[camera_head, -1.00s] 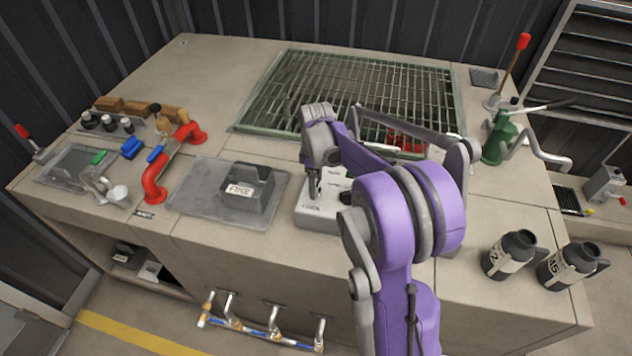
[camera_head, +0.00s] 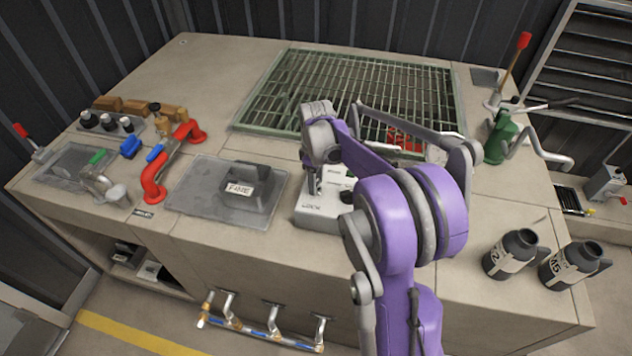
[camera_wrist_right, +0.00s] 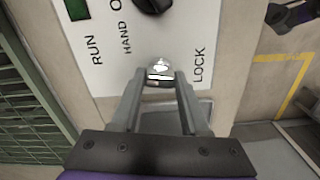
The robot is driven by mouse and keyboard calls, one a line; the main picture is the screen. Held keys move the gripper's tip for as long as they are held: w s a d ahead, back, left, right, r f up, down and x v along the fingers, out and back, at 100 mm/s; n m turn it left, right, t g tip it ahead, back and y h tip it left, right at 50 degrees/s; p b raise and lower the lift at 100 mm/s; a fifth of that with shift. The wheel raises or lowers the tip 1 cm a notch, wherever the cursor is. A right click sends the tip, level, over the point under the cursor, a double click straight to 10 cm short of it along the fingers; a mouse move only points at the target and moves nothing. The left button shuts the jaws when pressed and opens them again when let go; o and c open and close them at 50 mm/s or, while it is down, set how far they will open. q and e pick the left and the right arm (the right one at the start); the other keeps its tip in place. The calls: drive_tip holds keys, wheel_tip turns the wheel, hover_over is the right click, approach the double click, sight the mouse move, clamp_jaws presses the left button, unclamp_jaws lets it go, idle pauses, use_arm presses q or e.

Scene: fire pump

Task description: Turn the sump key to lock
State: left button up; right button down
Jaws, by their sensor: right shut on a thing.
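The sump control box (camera_head: 318,219) is a pale box on the bench in the head view, partly hidden by my right arm. Its white panel (camera_wrist_right: 112,72) fills much of the right wrist view, with the words RUN, HAND and LOCK. The bright metal sump key (camera_wrist_right: 160,69) stands in the panel near LOCK. My right gripper (camera_wrist_right: 160,77) is shut on the key, one finger on each side; it also shows over the box in the head view (camera_head: 314,192). The key's exact angle is hard to tell. My left gripper is not in view.
A black knob (camera_wrist_right: 153,4) and a green window (camera_wrist_right: 77,9) are on the panel. A dark FIRE-labelled block (camera_head: 246,187) sits on a grey tray left of the box. A green-framed grate (camera_head: 350,90) lies behind. Two black bottles (camera_head: 512,254) stand at right.

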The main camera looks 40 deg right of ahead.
drive_tip(key=m, duration=0.3)
drive_tip(key=shift+m+b, duration=0.3)
drive_tip(key=shift+b, duration=0.1)
drive_tip(key=m+b, duration=0.1)
drive_tip(key=m, duration=0.3)
drive_tip(key=shift+m, duration=0.3)
drive_tip(key=m, duration=0.4)
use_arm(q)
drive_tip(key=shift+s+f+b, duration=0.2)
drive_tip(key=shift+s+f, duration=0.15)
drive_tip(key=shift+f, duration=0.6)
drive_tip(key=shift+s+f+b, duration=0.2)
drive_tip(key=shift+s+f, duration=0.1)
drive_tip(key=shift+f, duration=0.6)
use_arm(e)
drive_tip(key=shift+m, duration=1.7)
drive_tip(key=shift+c, duration=2)
unclamp_jaws()
drive_tip(key=shift+r, duration=0.1)
